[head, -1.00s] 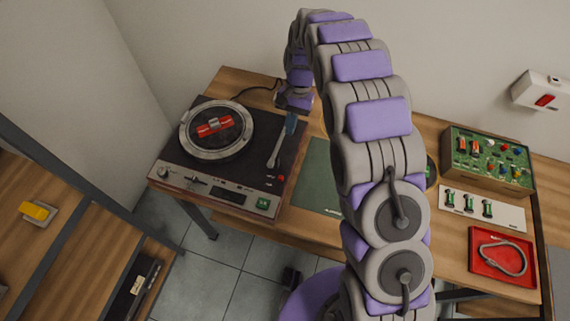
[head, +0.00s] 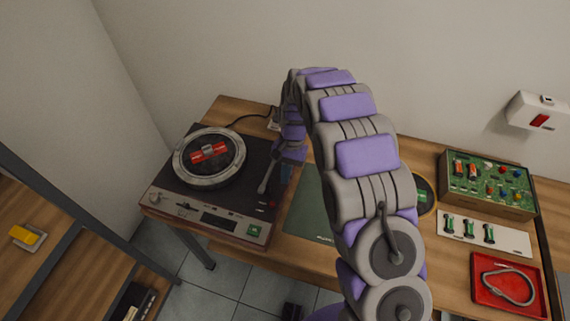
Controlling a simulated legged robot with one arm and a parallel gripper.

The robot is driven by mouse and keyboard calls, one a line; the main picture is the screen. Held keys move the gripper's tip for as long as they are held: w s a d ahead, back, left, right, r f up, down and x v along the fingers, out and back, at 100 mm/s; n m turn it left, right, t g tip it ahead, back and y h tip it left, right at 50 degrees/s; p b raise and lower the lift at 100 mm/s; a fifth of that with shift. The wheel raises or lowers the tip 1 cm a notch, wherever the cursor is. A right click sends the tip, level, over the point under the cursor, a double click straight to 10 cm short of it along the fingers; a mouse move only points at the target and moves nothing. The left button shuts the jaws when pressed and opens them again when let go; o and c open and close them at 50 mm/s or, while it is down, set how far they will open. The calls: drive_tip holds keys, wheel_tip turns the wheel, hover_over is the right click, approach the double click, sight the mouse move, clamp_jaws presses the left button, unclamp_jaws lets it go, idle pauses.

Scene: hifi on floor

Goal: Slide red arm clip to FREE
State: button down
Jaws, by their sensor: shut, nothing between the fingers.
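The turntable (head: 165,205) stands at the left end of the bench.
A red block (head: 209,152) sits on the round platter (head: 181,174). A green mat (head: 309,210) lies right of the turntable. Further right are a green circuit box (head: 488,180), a white strip with green parts (head: 455,222) and a red tray (head: 486,296). My arm hides the bench's middle.

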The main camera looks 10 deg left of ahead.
sight(272, 204)
drive_tip(key=shift+a+x, duration=0.2)
drive_tip(key=shift+x, duration=1.05)
drive_tip(key=s+a+b, duration=0.1)
drive_tip(key=s+a, duration=0.1)
drive_tip(key=shift+s+a+f, duration=0.15)
drive_tip(key=shift+s+a, duration=0.15)
drive_tip(key=shift+s, duration=0.25)
drive_tip(key=shift+s+d+r, duration=0.2)
drive_tip(key=shift+s+d, duration=0.25)
drive_tip(key=shift+d, duration=0.15)
drive_tip(key=shift+a, duration=0.15)
